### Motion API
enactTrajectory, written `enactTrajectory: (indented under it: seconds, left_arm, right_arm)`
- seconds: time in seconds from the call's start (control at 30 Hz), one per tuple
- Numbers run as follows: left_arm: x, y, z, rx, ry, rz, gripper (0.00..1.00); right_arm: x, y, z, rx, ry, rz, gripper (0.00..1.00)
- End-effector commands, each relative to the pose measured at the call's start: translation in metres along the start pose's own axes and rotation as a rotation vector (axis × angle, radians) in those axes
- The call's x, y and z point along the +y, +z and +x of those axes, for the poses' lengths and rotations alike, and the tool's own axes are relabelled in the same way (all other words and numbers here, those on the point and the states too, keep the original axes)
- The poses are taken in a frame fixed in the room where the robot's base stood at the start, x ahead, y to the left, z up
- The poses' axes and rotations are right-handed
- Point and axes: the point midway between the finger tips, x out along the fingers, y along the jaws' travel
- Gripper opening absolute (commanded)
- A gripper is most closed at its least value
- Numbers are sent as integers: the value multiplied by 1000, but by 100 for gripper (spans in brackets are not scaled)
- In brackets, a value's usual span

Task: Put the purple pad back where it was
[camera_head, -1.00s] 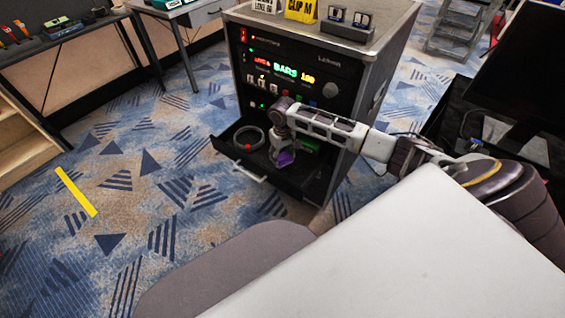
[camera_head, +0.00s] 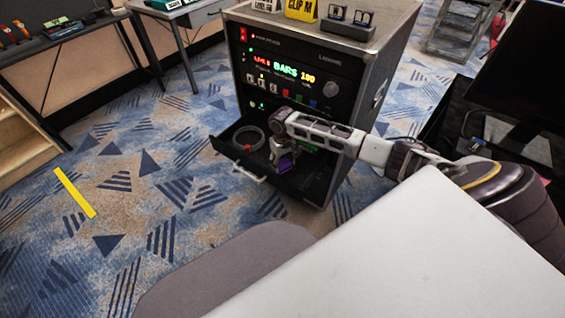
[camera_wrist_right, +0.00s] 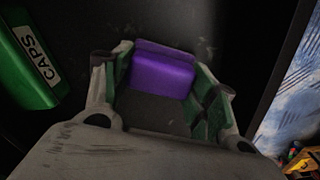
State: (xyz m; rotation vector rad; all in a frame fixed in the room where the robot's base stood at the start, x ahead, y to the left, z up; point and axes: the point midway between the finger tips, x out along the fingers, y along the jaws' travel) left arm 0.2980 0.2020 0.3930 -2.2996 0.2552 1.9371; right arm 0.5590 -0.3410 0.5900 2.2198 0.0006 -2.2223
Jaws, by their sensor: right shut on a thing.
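The purple pad (camera_head: 285,165) is in my right gripper (camera_head: 284,160), at the right part of the open drawer of the rack. In the right wrist view the purple pad (camera_wrist_right: 162,72) sits between the two fingers of the gripper (camera_wrist_right: 165,75), which are shut on it. The dark drawer floor is behind it. I cannot tell whether the pad touches the floor. The open drawer (camera_head: 225,149) sticks out of the rack's front. My left gripper is not in view.
A coil of grey cable (camera_head: 248,139) lies in the drawer's left part. The rack (camera_head: 290,50) has lit displays and buttons above the drawer. A white tabletop (camera_head: 410,260) fills the lower right.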

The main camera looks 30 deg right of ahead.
Motion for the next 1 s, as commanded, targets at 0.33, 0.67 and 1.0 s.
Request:
enactTrajectory:
  seconds: [0.33, 0.67, 1.0]
  left_arm:
    - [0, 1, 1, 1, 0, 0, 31]
    - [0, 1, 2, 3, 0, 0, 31]
    - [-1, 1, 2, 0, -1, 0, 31]
  right_arm:
    - [0, 0, 1, 0, 0, 1, 39]
    - [0, 0, 1, 0, 0, 1, 80]
    - [0, 0, 0, 0, 0, 0, 80]
